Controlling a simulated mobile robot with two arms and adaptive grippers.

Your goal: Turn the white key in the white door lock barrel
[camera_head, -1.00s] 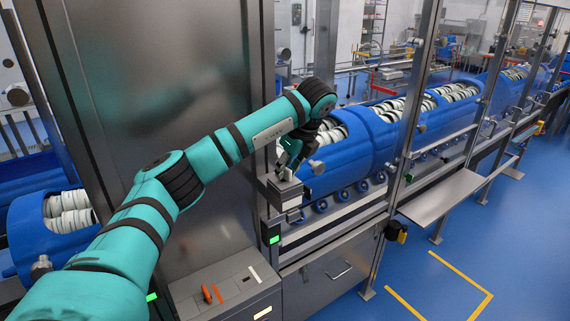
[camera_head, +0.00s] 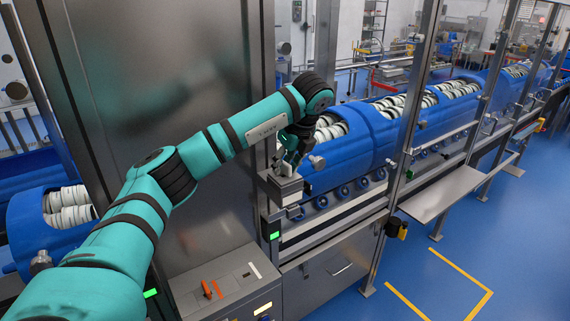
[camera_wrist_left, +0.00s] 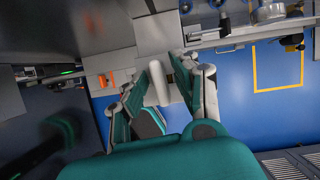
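The grey lock box (camera_head: 284,190) sticks out from the steel post at the middle of the head view. My left gripper (camera_head: 287,166) points down just above its top. A small white piece, seemingly the white key (camera_wrist_left: 158,83), stands between the two fingers of my left gripper (camera_wrist_left: 160,75) in the wrist view. The fingers are spread on either side of it, and I see no clear grip on it. The lock barrel cannot be made out; the gripper and key cover that spot. My right gripper is in neither view.
A steel cabinet (camera_head: 185,70) stands close behind my left arm. A control panel with an orange switch (camera_head: 211,291) sits below. Blue tubs (camera_head: 360,150) holding white rolls line the conveyor behind the box. Blue floor (camera_head: 520,250) is free at the right.

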